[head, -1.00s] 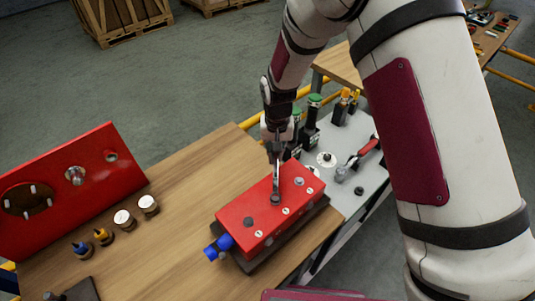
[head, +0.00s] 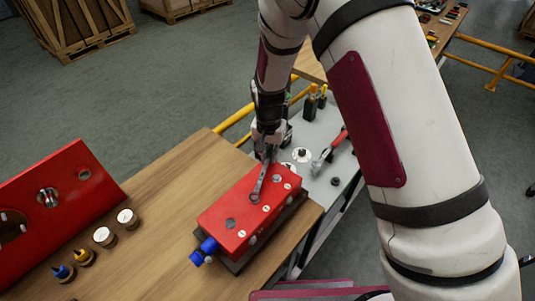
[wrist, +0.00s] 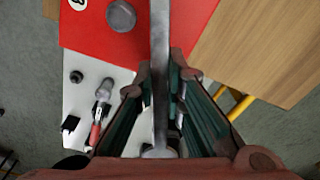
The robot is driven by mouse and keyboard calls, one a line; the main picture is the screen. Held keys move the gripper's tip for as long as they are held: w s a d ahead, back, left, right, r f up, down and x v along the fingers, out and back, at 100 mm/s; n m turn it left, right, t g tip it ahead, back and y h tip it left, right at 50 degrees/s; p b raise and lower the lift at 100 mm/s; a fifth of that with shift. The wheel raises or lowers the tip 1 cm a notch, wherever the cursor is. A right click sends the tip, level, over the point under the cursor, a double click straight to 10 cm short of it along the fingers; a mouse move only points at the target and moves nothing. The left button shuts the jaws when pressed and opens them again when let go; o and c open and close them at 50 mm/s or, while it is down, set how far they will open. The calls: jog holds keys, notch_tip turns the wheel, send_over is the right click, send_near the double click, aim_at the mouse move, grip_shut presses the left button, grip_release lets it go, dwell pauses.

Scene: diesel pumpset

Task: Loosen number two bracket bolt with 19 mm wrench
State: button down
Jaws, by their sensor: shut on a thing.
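My gripper (head: 266,145) is shut on the handle of a steel wrench (head: 260,180) above the red block (head: 240,195). The wrench slopes down to the left. Its lower end (head: 255,197) rests at the middle bolt position on the block's top, and that bolt is hidden under it. One bolt head (head: 230,224) shows nearer the blue fitting, and another (head: 282,170) at the far end. In the wrist view, the wrench shaft (wrist: 159,45) runs between the jaws, its working end out of frame. A bare bolt head (wrist: 121,15) is beside it.
A blue fitting (head: 205,250) sticks out of the block's near end. A red panel (head: 60,185) and several small capped parts stand left on the wooden bench (head: 165,180). Bench between is clear.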

jog(key=shift+f, duration=0.6)
dwell(0.3)
jog(key=shift+w+a+f+n+b, duration=0.1)
jog(key=shift+w+a+n+b, duration=0.15)
jog(key=shift+a+n, duration=0.3)
jog(key=shift+w+a+n+b, duration=0.1)
jog(key=shift+a+n+b, duration=0.1)
jog(key=shift+a+n, duration=0.35)
jog(key=s+a+n+b, duration=0.1)
jog(key=a+n, duration=0.6)
jog(key=a, duration=0.1)
jog(key=shift+s+b, duration=0.15)
jog(key=shift+b, duration=0.2)
